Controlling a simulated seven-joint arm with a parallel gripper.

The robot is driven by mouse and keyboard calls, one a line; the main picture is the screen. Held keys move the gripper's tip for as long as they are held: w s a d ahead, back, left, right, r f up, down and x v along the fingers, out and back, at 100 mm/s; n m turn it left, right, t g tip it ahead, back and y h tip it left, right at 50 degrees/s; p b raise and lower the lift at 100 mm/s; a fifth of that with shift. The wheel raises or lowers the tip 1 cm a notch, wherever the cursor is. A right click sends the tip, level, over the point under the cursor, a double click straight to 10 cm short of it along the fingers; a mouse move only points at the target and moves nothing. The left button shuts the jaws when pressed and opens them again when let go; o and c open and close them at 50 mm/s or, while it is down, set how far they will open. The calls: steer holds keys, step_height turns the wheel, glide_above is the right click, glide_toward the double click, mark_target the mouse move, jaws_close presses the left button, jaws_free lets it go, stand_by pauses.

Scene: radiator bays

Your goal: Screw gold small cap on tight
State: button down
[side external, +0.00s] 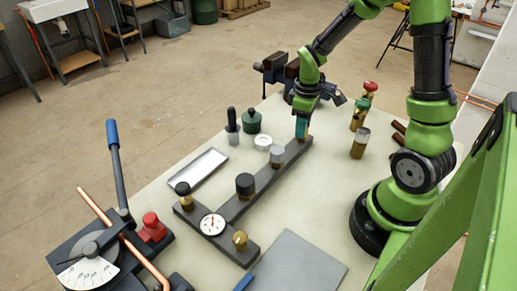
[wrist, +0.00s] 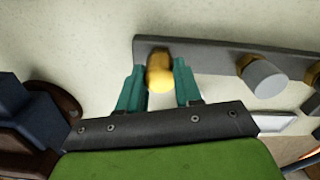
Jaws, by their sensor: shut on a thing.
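My gripper (side external: 302,128) has its teal fingers down at the far end of the dark grey bar (side external: 265,182). In the wrist view my gripper (wrist: 160,85) has one finger on each side of a gold small cap (wrist: 160,77) and is shut on it. The cap sits over the end of the bar (wrist: 205,56). In the side view the fingers mostly hide it. I cannot tell how tightly the cap is seated on its fitting.
Along the bar stand a grey cap (side external: 277,155) and a black cap (side external: 245,184). The crosspiece carries a black-topped brass fitting (side external: 183,195), a gauge (side external: 212,224) and a gold knob (side external: 240,240). A vise (side external: 285,72) is behind; brass valves (side external: 360,112) stand right. A tray (side external: 197,167) lies left.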

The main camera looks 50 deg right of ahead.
steer(key=m, duration=0.6)
steer(key=shift+m, duration=0.4)
steer(key=m, duration=0.6)
steer(key=shift+f, duration=0.1)
steer(key=c, duration=1)
jaws_free()
steer(key=shift+o, duration=0.2)
steer(key=shift+r, duration=3.55)
